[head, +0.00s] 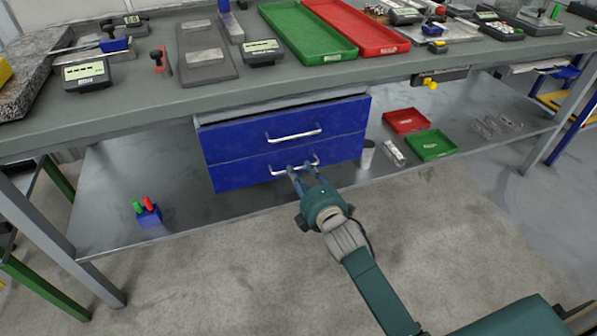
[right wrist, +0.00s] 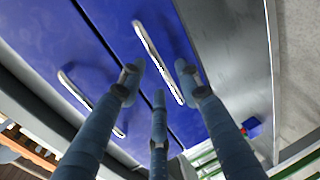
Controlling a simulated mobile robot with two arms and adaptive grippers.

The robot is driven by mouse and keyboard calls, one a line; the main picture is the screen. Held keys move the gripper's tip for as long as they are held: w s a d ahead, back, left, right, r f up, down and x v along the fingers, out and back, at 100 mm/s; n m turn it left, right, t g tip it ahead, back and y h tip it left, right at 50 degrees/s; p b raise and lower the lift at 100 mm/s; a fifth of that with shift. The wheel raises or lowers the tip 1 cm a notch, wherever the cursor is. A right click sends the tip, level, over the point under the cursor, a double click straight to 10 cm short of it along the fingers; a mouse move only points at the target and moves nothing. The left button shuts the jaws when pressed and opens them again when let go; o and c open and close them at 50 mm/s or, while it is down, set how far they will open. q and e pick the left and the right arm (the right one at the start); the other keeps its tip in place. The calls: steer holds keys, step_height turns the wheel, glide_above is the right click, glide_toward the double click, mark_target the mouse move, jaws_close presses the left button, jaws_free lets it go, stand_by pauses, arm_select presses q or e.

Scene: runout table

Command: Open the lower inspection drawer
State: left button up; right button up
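The blue lower drawer (head: 235,176) is under the bench, below the blue upper drawer (head: 232,139); both look closed. The lower drawer's pale bar handle (head: 280,172) is partly hidden by my right gripper (head: 303,170). My right gripper reaches it from the front with its fingers spread. In the right wrist view, the lower handle (right wrist: 149,45) runs slantwise between the fingertips of my open gripper (right wrist: 159,78). Whether any finger touches it I cannot tell. The upper handle (right wrist: 75,92) is to the left there. My left gripper is not in view.
The grey lower shelf (head: 120,185) holds a small blue block with red and green tops (head: 148,213) at left. At right are a grey cup (head: 367,155), a red tray (head: 406,121) and a green tray (head: 431,145). The floor before the drawers is clear except for my arm.

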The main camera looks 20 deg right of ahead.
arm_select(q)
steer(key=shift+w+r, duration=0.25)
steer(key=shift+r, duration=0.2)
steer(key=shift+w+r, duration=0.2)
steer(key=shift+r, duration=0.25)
arm_select(e)
steer(key=shift+x, duration=1.3)
jaws_close()
steer(key=shift+s, duration=0.1)
